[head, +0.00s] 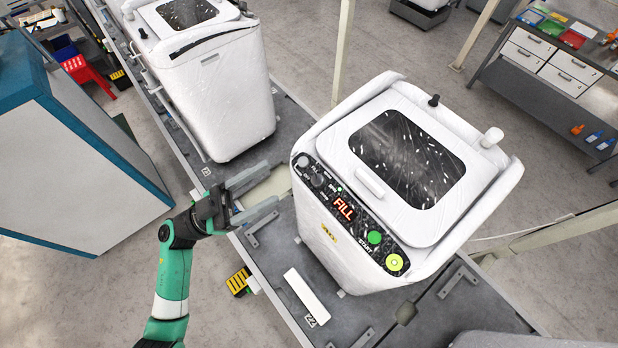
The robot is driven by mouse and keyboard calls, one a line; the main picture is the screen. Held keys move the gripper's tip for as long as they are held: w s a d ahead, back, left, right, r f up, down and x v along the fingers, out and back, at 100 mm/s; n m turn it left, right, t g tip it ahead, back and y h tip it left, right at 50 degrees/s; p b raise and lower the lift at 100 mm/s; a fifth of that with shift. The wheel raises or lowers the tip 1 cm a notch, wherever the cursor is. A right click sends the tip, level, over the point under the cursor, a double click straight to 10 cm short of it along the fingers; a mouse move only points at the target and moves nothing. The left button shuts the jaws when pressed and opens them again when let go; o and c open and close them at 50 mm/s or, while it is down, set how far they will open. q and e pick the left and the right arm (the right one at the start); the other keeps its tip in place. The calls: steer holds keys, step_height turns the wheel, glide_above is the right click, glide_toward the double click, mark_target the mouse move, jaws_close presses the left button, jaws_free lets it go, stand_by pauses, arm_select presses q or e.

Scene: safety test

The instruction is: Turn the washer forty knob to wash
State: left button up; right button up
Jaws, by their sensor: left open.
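A white top-loading washer (450,235), wrapped in clear film, stands in the middle with its dark-windowed lid shut. A red display (343,208) reads FILL. A green button (374,237) marked START and a yellow-green button (394,262) sit at the lower end. The knob's printed settings are too small to read. My left gripper (271,185) is open and empty, just left of the knobs, its fingers pointing at the panel. My right gripper is not in view.
A second white washer (228,90) stands behind on the same grey conveyor line (292,112). A large white and teal cabinet (70,165) fills the left. A workbench with drawers (555,62) is at upper right. Open floor lies between it and the washers.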

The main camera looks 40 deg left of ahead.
mark_target(311, 187)
arm_select(q)
steer(key=w+a+f+g+y, duration=0.1)
steer(key=a+f+g+y, duration=0.15)
steer(key=f, duration=0.35)
steer(key=w+a+f+g+y, duration=0.1)
steer(key=a+f+g+y, duration=0.15)
steer(key=f, duration=0.35)
steer(key=shift+n+t, duration=0.3)
steer(key=shift+t, duration=0.2)
steer(key=x, duration=0.8)
steer(key=d+x, duration=0.1)
steer(key=x, duration=0.3)
steer(key=shift+s+a+f+p, duration=0.1)
steer(key=shift+s+f+p, duration=0.1)
steer(key=shift+s+p, duration=0.15)
jaws_close()
